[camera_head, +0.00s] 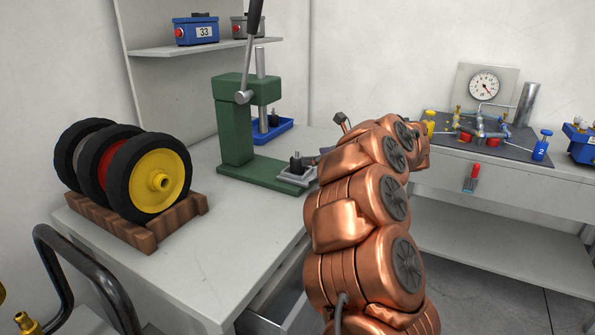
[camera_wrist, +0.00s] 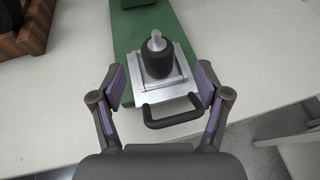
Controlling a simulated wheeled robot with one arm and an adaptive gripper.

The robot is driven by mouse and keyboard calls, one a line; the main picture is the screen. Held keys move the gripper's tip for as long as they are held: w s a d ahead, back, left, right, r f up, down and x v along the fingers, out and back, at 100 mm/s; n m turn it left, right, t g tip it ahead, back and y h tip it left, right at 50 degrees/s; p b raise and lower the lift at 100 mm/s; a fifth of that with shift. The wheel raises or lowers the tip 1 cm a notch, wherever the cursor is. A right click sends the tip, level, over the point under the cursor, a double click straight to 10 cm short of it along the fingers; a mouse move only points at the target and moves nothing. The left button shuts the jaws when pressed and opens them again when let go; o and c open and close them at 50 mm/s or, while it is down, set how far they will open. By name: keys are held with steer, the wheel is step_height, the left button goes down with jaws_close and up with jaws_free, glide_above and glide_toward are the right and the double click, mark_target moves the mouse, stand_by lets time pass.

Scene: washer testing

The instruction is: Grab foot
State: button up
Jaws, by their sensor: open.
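The foot (camera_wrist: 158,60) is a black rubber cylinder with a metal stud on top. It stands upright on a square metal plate (camera_wrist: 180,88) on the green press base, and this foot also shows in the head view (camera_head: 296,166). My gripper (camera_wrist: 160,76) is open in the wrist view, with one finger on each side of the plate and foot. I cannot tell whether the fingers touch the plate. A dark handle (camera_wrist: 172,120) sticks out from the plate toward my palm.
The green press (camera_head: 236,125) with its lever stands over the plate. A blue tray (camera_head: 272,133) with a dark piece lies behind it. Wheels (camera_head: 152,180) sit in a wooden rack at left. A second bench (camera_head: 510,185) stands at right.

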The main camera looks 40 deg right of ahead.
mark_target(297, 157)
steer(key=shift+p+x, duration=0.4)
steer(key=shift+x, duration=3.55)
steer(key=shift+s+a+f, duration=0.15)
steer(key=shift+a+f, duration=0.05)
steer(key=c, duration=1.3)
steer(key=shift+r, duration=0.1)
